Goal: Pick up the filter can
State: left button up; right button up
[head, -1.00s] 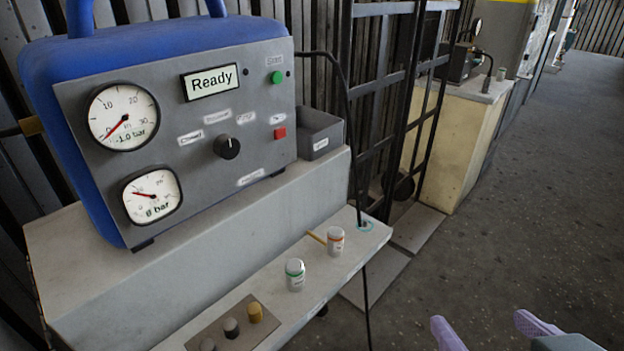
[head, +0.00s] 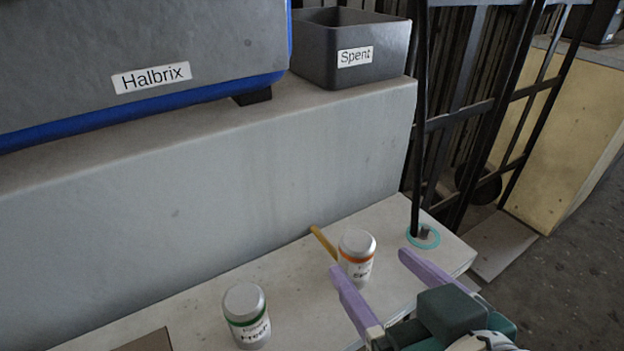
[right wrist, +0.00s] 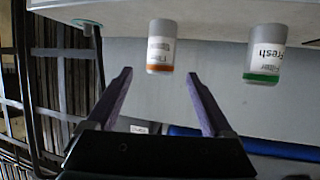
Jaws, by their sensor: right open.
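Two white filter cans with grey lids stand on the low shelf. One has an orange band (head: 356,258); its label is only partly readable. The other has a green band (head: 246,316) and a label that reads "Fresh". My right gripper (head: 370,262) is open, with its purple fingers pointing towards the orange-banded can. In the right wrist view, that can (right wrist: 161,47) shows between and beyond the fingertips (right wrist: 158,74), with nothing gripped. The green-banded can (right wrist: 265,54) stands to the right there. My left gripper is not in view.
A grey open bin (head: 358,45) labelled "Spent" stands on the upper ledge beside the blue and grey machine (head: 60,60). A yellow stick (head: 323,243) lies behind the orange-banded can.

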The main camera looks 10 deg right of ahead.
aim_at(365, 258)
jog(key=b+x, duration=0.1)
jog(key=x, duration=0.5)
jog(key=shift+w, duration=0.1)
grip_shut()
dwell(0.6)
